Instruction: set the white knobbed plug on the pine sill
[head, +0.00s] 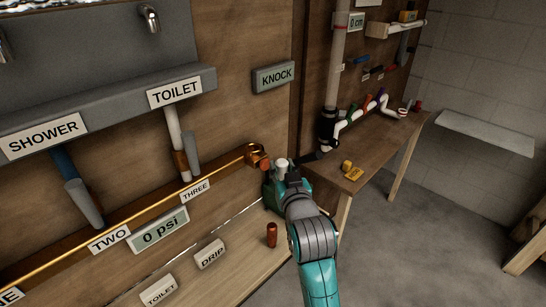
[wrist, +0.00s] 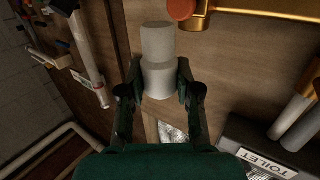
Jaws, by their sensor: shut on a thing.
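The white knobbed plug (wrist: 158,78) is held between the fingers of my gripper (wrist: 158,84) in the wrist view, wider near the fingers and narrower beyond. In the head view the plug's white top (head: 281,164) shows above my gripper (head: 284,178), just right of the copper pipe's end. The plug is clear of any surface as far as I can see. A pale wooden ledge (head: 235,262) along the foot of the panel, below and left of my gripper, looks like the pine sill.
A red-brown cylinder (head: 271,235) stands on the ledge, near TOILET (head: 158,290) and DRIP (head: 210,254) blocks. The copper pipe (head: 215,175) ends close to my gripper. A wooden bench (head: 375,160) at right carries pipes and a yellow item (head: 354,173).

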